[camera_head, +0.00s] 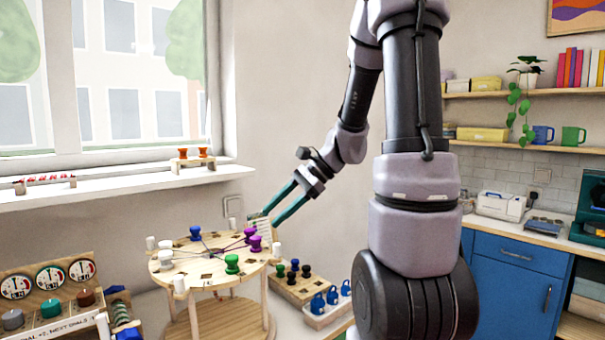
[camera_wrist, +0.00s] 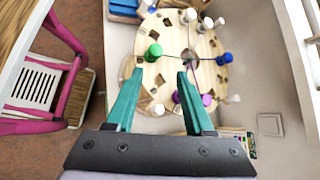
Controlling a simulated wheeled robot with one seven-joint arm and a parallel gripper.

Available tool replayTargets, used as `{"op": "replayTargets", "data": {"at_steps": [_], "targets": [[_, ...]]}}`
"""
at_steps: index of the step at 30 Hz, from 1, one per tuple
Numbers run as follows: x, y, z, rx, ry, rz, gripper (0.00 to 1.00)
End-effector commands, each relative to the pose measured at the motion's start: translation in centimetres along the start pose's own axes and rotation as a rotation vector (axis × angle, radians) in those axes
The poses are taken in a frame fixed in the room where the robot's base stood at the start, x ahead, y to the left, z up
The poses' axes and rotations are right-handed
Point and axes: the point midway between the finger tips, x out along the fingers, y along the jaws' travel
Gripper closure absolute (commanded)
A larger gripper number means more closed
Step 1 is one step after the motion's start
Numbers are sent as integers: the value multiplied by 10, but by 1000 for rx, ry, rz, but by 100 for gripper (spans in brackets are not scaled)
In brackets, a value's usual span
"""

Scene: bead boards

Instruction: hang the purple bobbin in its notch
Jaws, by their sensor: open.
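The round wooden bead board (camera_head: 205,272) stands on legs at centre left of the head view. A purple bobbin (camera_head: 249,234) is at its right side, with a magenta-purple bobbin (camera_head: 257,244) close beside it. In the wrist view the purple bobbin (camera_wrist: 206,99) shows just right of the right finger, and the magenta one (camera_wrist: 175,97) shows between the fingers. Strings run from the board's middle toward the bobbins. My gripper (camera_head: 264,219) is open and empty above the board's right side; it also shows in the wrist view (camera_wrist: 160,73). I cannot tell which notch is the purple bobbin's.
A green bobbin (camera_head: 232,263) and a blue bobbin (camera_head: 195,233) are on the board, with several white pegs around the rim. A wooden block of dark bobbins (camera_head: 300,291) and a tray of blue padlock-like items (camera_head: 325,312) stand right. A dial panel (camera_head: 50,285) stands left.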

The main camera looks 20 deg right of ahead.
Motion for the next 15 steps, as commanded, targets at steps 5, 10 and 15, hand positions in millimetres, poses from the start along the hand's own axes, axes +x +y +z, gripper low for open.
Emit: {"op": "replayTargets", "data": {"at_steps": [5, 10, 15], "targets": [[-28, 28, 44, -373, 214, 84, 47], [-61, 49, 71, -707, 429, 127, 47], [-93, 62, 91, -972, 618, 132, 47]]}}
